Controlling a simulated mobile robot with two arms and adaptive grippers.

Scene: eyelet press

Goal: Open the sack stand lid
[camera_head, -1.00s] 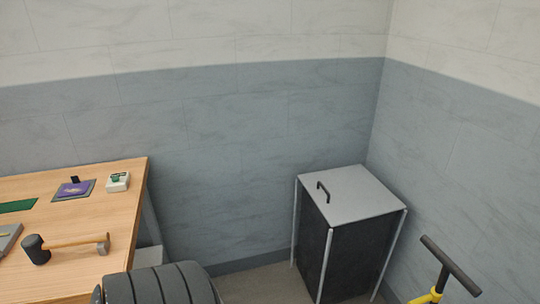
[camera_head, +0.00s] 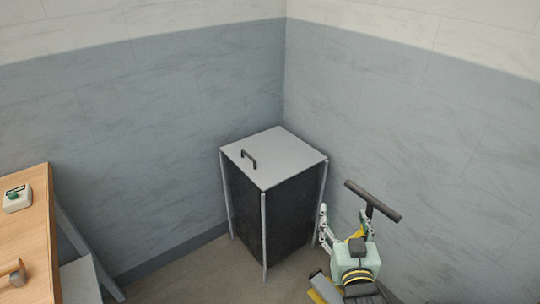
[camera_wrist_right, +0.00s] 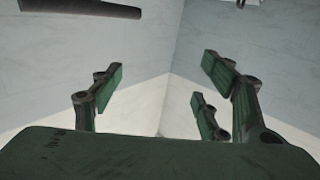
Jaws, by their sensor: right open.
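The sack stand (camera_head: 290,222) stands in the room's corner, a dark sack inside a light metal frame. Its flat grey lid (camera_head: 285,155) lies shut on top. A dark bar handle (camera_head: 249,158) rises from the lid near its left edge. My right gripper (camera_head: 340,222) is open and empty, to the right of the stand and below lid height, fingers pointing up. In the right wrist view its spread fingers (camera_wrist_right: 165,95) show with nothing between them. My left gripper is not in view.
A wooden table (camera_head: 35,225) is at the left, with a small box with a green button (camera_head: 16,199) and a hammer, partly cut off. A black T-handle (camera_head: 372,201) stands behind my right gripper. Floor (camera_head: 190,270) is clear between table and stand.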

